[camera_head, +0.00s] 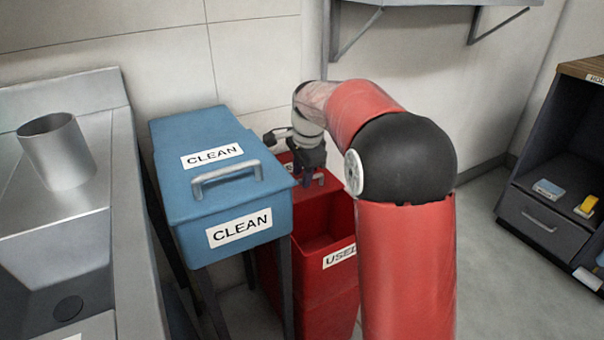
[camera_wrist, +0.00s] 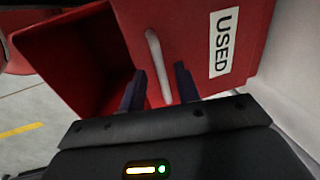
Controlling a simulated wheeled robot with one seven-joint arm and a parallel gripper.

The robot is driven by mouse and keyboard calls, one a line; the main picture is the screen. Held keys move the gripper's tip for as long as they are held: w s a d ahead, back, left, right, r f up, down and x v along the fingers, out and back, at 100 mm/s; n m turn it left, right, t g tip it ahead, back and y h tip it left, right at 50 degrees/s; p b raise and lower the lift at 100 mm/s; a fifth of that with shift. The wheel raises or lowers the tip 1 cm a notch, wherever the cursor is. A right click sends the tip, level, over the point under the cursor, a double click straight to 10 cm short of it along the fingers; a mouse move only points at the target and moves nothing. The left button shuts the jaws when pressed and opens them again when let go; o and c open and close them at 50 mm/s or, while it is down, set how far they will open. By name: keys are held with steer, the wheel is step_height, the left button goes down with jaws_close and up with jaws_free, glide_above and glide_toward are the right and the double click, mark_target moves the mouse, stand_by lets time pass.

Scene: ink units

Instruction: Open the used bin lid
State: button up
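The red used bin (camera_head: 340,290) stands right of the blue bin, with a "USED" label on its front. Its hollow inside shows in the head view, and its box also shows in the wrist view (camera_wrist: 65,60). The lid's pale bar handle (camera_wrist: 157,60) lies between the two dark fingers of my gripper (camera_wrist: 160,88), with gaps visible on both sides. In the head view my gripper (camera_head: 309,178) is at the lid, and my arm hides part of the bin's right side.
The blue clean bin (camera_head: 255,195) is closed, close on the left. A steel sink counter (camera_head: 125,220) with a metal cylinder (camera_head: 60,150) is farther left. A wall shelf bracket (camera_head: 358,35) hangs above. A dark cabinet (camera_head: 545,215) stands right, with clear floor before it.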

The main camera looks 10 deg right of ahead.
step_height(320, 180, up, 7)
steer(key=s, duration=0.1)
steer(key=shift+s+d, duration=0.2)
steer(key=s+d+r+n+t, duration=0.15)
steer(key=s+n, duration=0.25)
steer(key=s, duration=0.4)
steer(key=s+r+n+t, duration=0.1)
steer(key=s+r+n, duration=0.15)
steer(key=s, duration=0.65)
steer(key=s+f+n, duration=0.3)
steer(key=s+n, duration=0.1)
steer(key=s, duration=0.3)
steer(key=s+f+n+t, duration=0.1)
steer(key=s+f+n, duration=0.3)
steer(key=s, duration=0.4)
steer(key=shift+d+f+h, duration=0.15)
steer(key=shift+d+h, duration=0.15)
steer(key=shift+d, duration=0.1)
steer(key=shift+s+a, duration=0.1)
steer(key=shift+a, duration=0.05)
